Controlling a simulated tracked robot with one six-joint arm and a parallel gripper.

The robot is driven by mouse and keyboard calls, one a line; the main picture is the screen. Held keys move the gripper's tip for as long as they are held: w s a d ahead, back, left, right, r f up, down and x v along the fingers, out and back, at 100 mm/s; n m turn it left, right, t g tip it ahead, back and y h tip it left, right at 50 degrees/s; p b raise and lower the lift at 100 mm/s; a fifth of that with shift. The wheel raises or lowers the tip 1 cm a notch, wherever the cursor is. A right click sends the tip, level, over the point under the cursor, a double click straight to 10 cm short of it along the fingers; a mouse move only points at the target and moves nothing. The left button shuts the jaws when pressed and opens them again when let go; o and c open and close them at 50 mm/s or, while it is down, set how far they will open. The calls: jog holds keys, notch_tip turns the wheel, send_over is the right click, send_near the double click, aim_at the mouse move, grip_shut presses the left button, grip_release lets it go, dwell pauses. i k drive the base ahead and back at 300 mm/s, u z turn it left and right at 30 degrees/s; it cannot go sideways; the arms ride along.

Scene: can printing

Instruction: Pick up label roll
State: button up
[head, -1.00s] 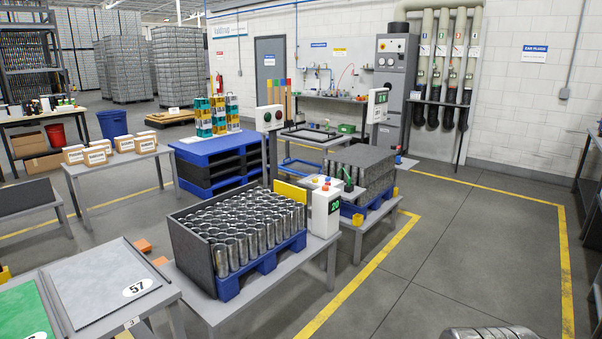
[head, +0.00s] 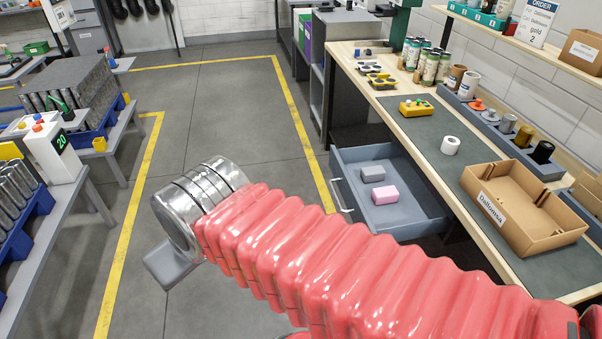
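A small white roll (head: 450,145), which looks like the label roll, stands on the dark green mat (head: 430,118) of the wooden workbench at the right. It has a dark hole in its top. My red ribbed arm reaches in from the lower right and ends in a shiny metal wrist. A grey part of my gripper (head: 172,265) shows below the wrist, over the open floor, well to the left of the bench and the roll. The wrist hides most of the gripper, so its fingers and opening cannot be made out.
An open cardboard box (head: 520,215) is on the mat in front of the roll. A grey holder (head: 500,130) with several cylinders lines the back. A yellow device (head: 416,107) sits left of the roll. An open drawer (head: 400,215) with two blocks juts from the bench.

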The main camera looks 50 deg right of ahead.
aim_at(450, 145)
jog(key=z, duration=2.05)
